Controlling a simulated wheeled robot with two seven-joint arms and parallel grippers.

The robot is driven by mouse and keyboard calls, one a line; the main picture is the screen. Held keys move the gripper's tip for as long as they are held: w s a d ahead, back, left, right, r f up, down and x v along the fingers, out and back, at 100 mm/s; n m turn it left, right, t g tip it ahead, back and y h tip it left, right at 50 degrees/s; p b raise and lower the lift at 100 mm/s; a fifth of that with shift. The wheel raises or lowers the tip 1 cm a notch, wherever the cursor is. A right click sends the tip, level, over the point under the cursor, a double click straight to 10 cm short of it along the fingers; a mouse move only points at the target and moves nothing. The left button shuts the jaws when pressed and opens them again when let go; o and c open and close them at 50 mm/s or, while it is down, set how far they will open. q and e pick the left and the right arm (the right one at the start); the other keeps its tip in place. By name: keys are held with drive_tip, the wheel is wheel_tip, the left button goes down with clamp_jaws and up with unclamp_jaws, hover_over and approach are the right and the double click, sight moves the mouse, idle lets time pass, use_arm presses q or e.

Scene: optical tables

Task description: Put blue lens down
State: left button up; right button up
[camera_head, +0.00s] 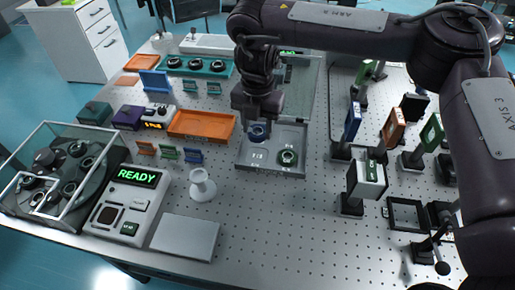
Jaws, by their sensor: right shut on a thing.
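The blue lens (258,131) is a small round piece with a blue rim. It is at the left part of a grey tray (271,169) on the optical table. My right gripper (258,119) points down right above the tray and is shut on the blue lens. The fingers are dark and partly hide it; I cannot tell whether the lens touches the tray floor. My left gripper is not in view.
An orange tray (202,124) lies left of the grey tray. Posts with coloured optics, such as a blue plate (352,121), stand to the right. A READY box (127,205), a white stand (202,186) and a glass-covered carousel (66,172) are at left.

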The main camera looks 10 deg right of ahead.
sight(257, 156)
wheel_tip(257, 156, down, 7)
drive_tip(key=shift+r+p, duration=0.1)
drive_tip(key=shift+p, duration=0.4)
drive_tip(key=shift+f, duration=0.5)
drive_tip(key=shift+f, duration=0.1)
drive_tip(key=o, duration=1)
drive_tip(key=shift+o, duration=0.2)
wheel_tip(257, 156, up, 8)
drive_tip(key=p, duration=0.6)
drive_tip(key=shift+f, duration=0.1)
